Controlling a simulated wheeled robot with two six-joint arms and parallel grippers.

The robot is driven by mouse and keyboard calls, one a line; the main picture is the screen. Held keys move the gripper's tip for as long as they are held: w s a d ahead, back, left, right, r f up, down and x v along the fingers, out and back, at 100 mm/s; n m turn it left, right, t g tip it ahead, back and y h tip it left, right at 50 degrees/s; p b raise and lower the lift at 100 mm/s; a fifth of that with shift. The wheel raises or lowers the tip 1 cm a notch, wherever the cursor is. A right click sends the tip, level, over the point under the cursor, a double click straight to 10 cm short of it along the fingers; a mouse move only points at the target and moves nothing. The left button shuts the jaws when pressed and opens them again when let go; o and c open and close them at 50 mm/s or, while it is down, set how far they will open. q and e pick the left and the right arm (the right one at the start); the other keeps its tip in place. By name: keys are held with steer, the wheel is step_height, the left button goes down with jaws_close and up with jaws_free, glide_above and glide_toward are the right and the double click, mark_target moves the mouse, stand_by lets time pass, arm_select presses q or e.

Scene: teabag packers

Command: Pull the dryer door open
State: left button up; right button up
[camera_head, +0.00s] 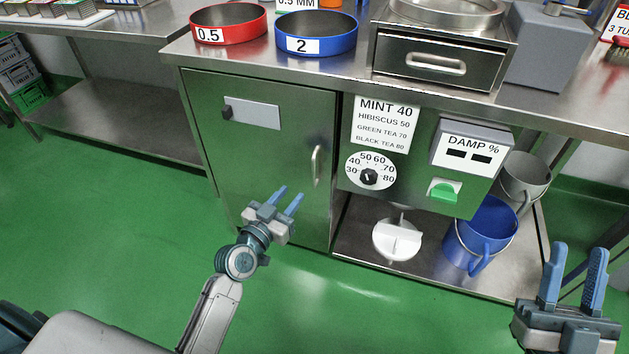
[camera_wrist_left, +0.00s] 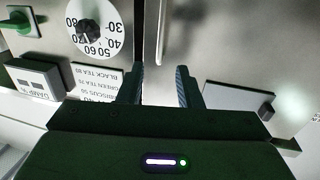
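The dryer door (camera_head: 255,155) is a steel panel on the cabinet's left and looks closed. Its upright bar handle (camera_head: 317,166) is near the door's right edge. My left gripper (camera_head: 289,195) is open and empty in front of the door, low and left of the handle in the head view. In the left wrist view, whose picture is upside down, the handle (camera_wrist_left: 161,35) shows beyond the gap between the open fingers (camera_wrist_left: 158,84), apart from them. My right gripper (camera_head: 578,258) is open and empty at the lower right, away from the door.
Right of the door is a panel with a dial (camera_head: 369,177), a DAMP % display (camera_head: 471,148) and a green switch (camera_head: 444,191). A blue bucket (camera_head: 484,235) and a white piece (camera_head: 397,240) are below. The green floor (camera_head: 130,235) left of the door is clear.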

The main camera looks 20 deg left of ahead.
arm_select(q)
steer(key=x, duration=1)
steer(key=shift+w, duration=0.3)
steer(key=shift+d, duration=0.1)
jaws_close()
